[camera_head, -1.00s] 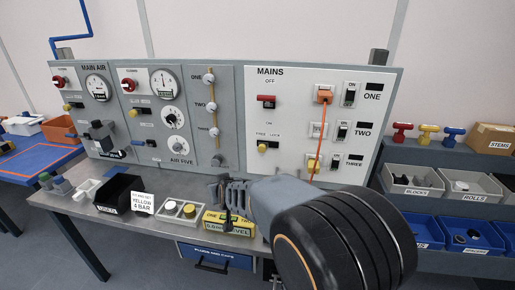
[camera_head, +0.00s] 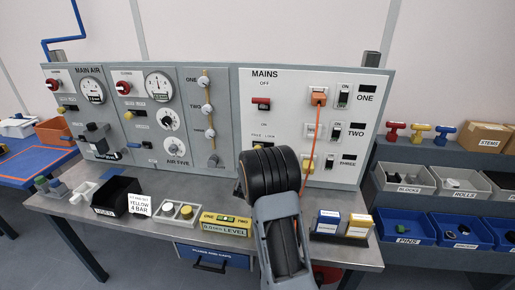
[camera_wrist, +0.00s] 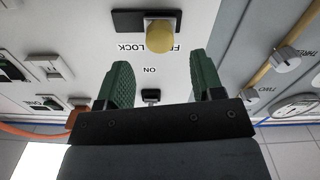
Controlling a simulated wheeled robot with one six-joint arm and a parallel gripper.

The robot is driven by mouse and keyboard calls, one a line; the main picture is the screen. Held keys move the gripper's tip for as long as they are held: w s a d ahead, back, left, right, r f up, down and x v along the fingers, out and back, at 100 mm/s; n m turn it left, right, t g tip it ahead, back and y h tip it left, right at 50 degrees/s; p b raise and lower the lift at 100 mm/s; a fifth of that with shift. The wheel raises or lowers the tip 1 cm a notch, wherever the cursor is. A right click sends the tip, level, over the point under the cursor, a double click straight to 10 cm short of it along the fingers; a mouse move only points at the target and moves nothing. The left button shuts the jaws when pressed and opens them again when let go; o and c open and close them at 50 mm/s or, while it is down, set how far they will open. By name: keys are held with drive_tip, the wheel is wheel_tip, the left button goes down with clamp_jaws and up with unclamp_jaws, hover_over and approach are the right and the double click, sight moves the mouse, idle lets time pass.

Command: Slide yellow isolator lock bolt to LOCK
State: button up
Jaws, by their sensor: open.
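The yellow isolator lock bolt (camera_wrist: 160,38) sits in its black slot (camera_wrist: 128,22) on the white MAINS panel. The wrist view shows the panel upside down, with LOCK towards the picture's left and FREE towards its right, partly hidden by the knob. The bolt stands at the FREE end of the slot. My gripper (camera_wrist: 162,65) is open and empty, its two green fingers spread on either side of the bolt's line, with the knob just beyond the tips.
The red isolator handle (camera_head: 261,103) is above the bolt on the MAINS panel. An orange plug (camera_head: 318,96) with a hanging cable is to its right.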

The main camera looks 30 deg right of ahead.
drive_tip(key=shift+p+x, duration=0.7)
drive_tip(key=shift+x, duration=2.85)
clamp_jaws()
